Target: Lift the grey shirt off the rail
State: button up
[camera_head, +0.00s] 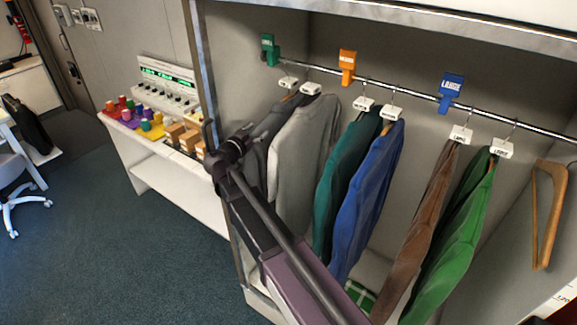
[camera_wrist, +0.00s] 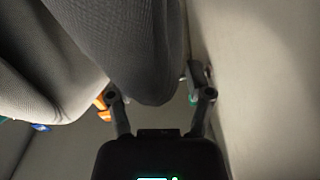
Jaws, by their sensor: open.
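A light grey shirt (camera_head: 300,150) hangs from a white-tagged hanger on the rail (camera_head: 406,93), left of the teal and blue garments. A darker grey garment (camera_head: 268,135) hangs just left of it, partly hidden by my arm. In the wrist view the lighter grey cloth (camera_wrist: 40,75) is at the left, and the darker cloth (camera_wrist: 125,45) hangs close in front of my gripper (camera_wrist: 158,97).
Teal (camera_head: 343,180), blue (camera_head: 368,195), brown (camera_head: 425,225) and green (camera_head: 455,235) garments hang further right, then a bare wooden hanger (camera_head: 545,215). Green, orange and blue size markers sit on the rail. The closet's side wall (camera_wrist: 250,90) is close right of my gripper in the wrist view.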

grip_shut()
jog(key=shift+r, duration=0.2)
dwell(0.5)
